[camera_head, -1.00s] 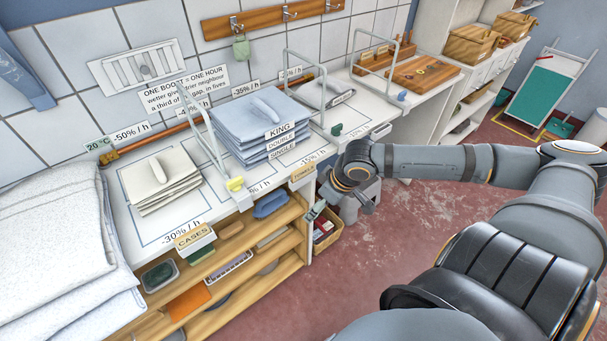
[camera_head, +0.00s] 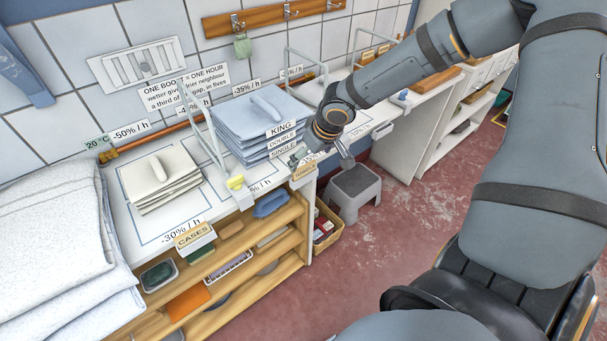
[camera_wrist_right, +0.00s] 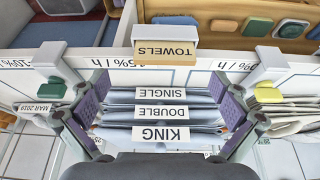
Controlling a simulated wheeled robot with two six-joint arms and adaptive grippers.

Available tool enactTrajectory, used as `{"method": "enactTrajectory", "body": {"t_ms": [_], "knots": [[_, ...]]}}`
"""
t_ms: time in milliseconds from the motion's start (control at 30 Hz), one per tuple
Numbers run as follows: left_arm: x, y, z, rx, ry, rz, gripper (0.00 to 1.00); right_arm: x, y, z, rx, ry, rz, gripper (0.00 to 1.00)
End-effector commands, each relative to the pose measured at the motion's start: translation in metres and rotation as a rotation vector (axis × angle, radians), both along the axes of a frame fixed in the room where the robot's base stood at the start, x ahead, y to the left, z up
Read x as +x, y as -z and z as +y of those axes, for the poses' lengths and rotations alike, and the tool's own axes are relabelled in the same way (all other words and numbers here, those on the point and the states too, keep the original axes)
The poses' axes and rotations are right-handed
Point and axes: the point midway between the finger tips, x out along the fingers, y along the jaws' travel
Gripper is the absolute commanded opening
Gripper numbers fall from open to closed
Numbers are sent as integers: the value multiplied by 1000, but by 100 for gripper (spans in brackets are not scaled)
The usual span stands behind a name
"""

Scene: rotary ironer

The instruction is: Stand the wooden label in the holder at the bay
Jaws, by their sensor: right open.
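The wooden label marked TOWELS (camera_head: 304,171) stands upright at the counter's front edge. In the right wrist view the TOWELS label (camera_wrist_right: 164,51) appears upside down against a white block (camera_wrist_right: 166,18); whether that block is its holder I cannot tell. A second wooden label, CASES (camera_head: 193,235), stands at the front edge further left. My right gripper (camera_head: 322,156) is over the counter edge beside the TOWELS label. Its jaws (camera_wrist_right: 163,100) are open and empty, with the label just beyond the fingertips in the wrist view. My left gripper is out of view.
A stack of blue folded linen (camera_head: 250,121) tagged KING, DOUBLE and SINGLE lies in the bay behind the label. Wire dividers with a yellow clip (camera_head: 236,182) and a blue clip (camera_head: 403,95) flank bays. A grey stool (camera_head: 354,190) stands on the floor below.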

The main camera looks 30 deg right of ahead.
Motion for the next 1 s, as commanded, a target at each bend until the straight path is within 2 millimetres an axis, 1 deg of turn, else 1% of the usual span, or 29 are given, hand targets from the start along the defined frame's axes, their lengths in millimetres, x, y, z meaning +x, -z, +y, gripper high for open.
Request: {"method": "enactTrajectory", "body": {"t_ms": [133, 300, 400, 500, 667, 700, 1000], "knots": [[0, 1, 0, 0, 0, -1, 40, 2, 5, 1, -1, 0, 1, 100], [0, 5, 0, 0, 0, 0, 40, 10, 33, 8, -5, -3, 5, 100], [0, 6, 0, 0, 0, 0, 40, 15, 45, 8, -1, -1, 2, 100], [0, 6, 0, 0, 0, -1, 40, 18, 50, 8, 1, 1, 0, 100], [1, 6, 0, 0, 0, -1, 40, 18, 49, 9, 1, 1, -1, 100], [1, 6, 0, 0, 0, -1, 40, 18, 49, 9, 1, 1, -1, 99], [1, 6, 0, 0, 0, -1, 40, 18, 49, 8, 1, 1, 0, 58]]}}
